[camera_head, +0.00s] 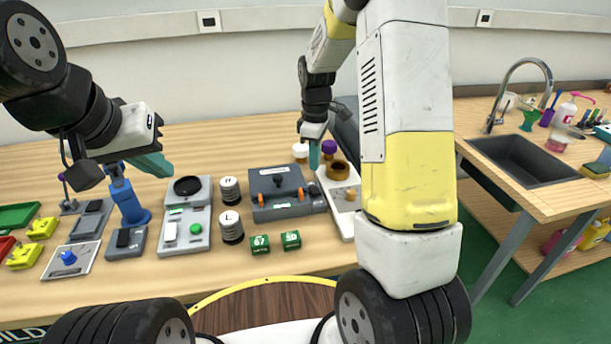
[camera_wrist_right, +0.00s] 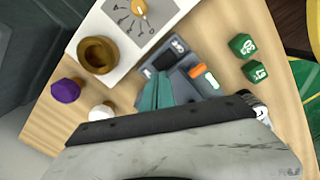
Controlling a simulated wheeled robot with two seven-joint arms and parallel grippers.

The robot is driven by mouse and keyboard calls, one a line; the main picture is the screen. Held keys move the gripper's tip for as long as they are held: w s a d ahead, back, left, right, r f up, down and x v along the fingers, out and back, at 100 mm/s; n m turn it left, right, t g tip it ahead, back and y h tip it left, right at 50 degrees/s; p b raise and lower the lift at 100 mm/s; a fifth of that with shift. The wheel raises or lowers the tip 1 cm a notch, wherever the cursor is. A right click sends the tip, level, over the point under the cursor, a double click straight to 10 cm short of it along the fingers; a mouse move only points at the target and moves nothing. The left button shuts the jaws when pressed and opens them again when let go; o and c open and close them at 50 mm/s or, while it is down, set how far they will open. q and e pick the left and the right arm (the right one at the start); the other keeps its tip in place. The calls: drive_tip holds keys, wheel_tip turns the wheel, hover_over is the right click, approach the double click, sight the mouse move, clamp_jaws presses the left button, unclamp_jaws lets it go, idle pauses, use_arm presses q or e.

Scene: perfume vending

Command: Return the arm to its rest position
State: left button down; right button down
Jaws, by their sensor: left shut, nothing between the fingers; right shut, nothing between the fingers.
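My left gripper (camera_head: 157,165) is shut and empty, held above the left part of the table. My right arm rises through the middle of the head view. My right gripper (camera_head: 314,160) points down over the table, shut and empty, near the back right of the grey box with orange clips (camera_head: 280,190). In the right wrist view the teal fingers of my right gripper (camera_wrist_right: 158,98) are together, with the grey box (camera_wrist_right: 183,72) beyond them.
A brown ring-shaped cup (camera_head: 338,170) stands on a white plate, by white-capped and purple-capped bottles (camera_head: 329,148). Green blocks (camera_head: 260,245), striped cylinders (camera_head: 231,227) and a scale-like device (camera_head: 186,230) stand on the wooden table. A sink (camera_head: 525,160) is at right.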

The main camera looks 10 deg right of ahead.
drive_tip(key=shift+r, duration=0.15)
drive_tip(key=s+r+m+t+y, duration=0.1)
drive_tip(key=s+r+m+t, duration=0.3)
drive_tip(key=s+r, duration=0.75)
drive_tip(key=s+a+r+m+t, duration=0.1)
drive_tip(key=s+r+m, duration=0.2)
drive_tip(key=s, duration=0.3)
drive_tip(key=s+a+r+m+t+y, duration=0.1)
drive_tip(key=s+r+m, duration=0.3)
drive_tip(key=s, duration=0.2)
drive_tip(key=shift+s+m, duration=0.4)
drive_tip(key=shift+a, duration=0.1)
